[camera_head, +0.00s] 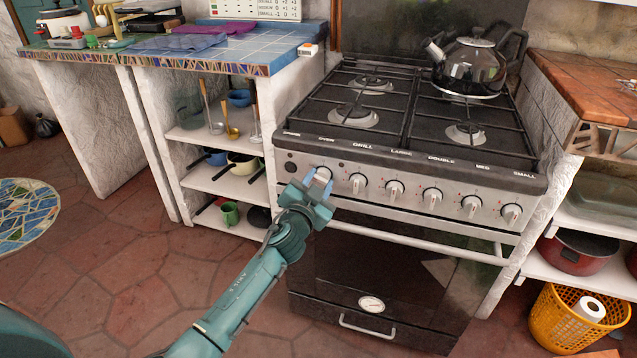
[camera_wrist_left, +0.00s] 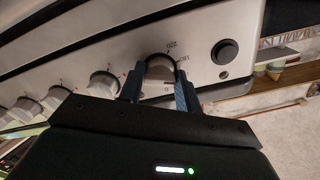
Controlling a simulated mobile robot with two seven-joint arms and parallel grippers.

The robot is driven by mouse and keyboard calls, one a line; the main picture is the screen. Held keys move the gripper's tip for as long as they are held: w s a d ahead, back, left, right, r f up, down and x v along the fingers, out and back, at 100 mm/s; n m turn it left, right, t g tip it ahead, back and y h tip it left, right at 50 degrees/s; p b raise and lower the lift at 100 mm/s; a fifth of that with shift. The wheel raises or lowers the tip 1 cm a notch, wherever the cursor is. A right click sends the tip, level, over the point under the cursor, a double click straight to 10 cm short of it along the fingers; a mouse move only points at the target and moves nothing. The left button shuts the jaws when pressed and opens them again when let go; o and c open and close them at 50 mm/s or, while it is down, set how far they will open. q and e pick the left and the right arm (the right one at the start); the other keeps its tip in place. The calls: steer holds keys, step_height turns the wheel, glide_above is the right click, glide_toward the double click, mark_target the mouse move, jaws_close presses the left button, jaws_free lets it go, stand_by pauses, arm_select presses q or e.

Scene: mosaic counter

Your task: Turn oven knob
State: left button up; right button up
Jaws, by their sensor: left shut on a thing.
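The oven knob (camera_wrist_left: 160,70) is the leftmost round knob on the stove's front panel in the head view. My left gripper (camera_head: 319,180) reaches it from the front and mostly covers it there. In the left wrist view the gripper's two blue fingers stand on either side of this knob and are shut on it. Printed marks show on the panel around the knob. The stove (camera_head: 415,200) has a dark oven door below the panel. My right gripper is not in view.
Several other knobs (camera_head: 395,190) line the panel to the right. A black button (camera_wrist_left: 225,52) sits beside the held knob. The door handle bar (camera_head: 420,241) runs below. A kettle (camera_head: 470,65) stands on the hob. Shelves (camera_head: 225,180) flank the stove.

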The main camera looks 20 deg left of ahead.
arm_select(q)
steer(key=shift+m, duration=0.8)
steer(key=o, duration=1)
steer(key=shift+c, duration=0.2)
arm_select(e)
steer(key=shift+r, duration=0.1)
arm_select(q)
steer(key=shift+s, duration=0.1)
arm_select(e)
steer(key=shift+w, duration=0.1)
arm_select(q)
steer(key=shift+s, duration=0.35)
steer(key=s+p, duration=0.1)
steer(key=s, duration=1.1)
steer(key=shift+s+a+p, duration=0.15)
steer(key=shift+a+p, duration=0.1)
steer(key=shift+p, duration=0.1)
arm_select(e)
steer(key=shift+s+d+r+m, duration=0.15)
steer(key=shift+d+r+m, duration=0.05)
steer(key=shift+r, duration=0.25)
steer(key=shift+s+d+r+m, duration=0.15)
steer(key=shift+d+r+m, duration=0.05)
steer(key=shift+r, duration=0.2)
